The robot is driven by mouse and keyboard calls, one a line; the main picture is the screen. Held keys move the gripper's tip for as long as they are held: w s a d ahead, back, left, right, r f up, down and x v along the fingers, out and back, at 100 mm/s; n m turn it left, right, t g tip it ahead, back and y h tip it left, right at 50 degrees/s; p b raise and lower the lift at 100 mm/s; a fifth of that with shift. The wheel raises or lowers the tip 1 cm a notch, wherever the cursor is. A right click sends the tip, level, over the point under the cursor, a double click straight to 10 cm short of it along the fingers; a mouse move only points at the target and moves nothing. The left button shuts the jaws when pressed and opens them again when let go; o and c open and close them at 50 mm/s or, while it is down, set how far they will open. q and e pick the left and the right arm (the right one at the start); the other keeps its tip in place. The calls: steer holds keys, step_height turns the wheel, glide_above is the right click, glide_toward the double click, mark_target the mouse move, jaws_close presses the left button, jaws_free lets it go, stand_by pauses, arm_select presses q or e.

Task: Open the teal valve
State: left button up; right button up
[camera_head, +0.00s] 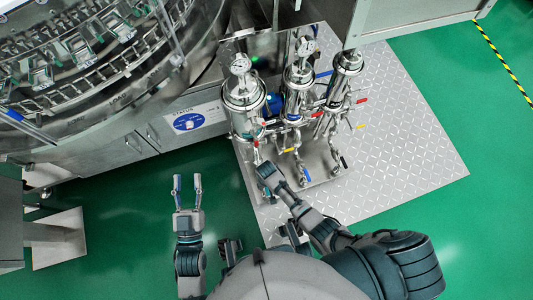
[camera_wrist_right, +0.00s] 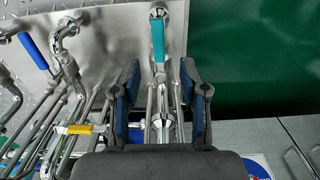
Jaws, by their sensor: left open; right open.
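The teal valve handle (camera_wrist_right: 158,40) shows in the right wrist view at the top centre, hanging from a round metal fitting. My right gripper (camera_wrist_right: 160,78) is open, with a finger to each side of a vertical metal pipe. The teal handle's lower end is between and slightly beyond the fingertips in the picture, with no visible contact. In the head view my right gripper (camera_head: 262,168) is at the lower front of the leftmost filter canister, and I cannot make out the teal handle there. My left gripper (camera_head: 187,180) is open and empty over the green floor.
Steel filter canisters (camera_head: 243,100) stand on a diamond-plate platform (camera_head: 400,160). A blue handle (camera_wrist_right: 33,50) and a yellow handle (camera_wrist_right: 78,129) are left of my right gripper in the wrist view. The rotary washer (camera_head: 80,70) is at upper left. Green floor is clear around my left gripper.

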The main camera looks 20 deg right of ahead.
step_height(320, 180, up, 4)
stand_by(0.6)
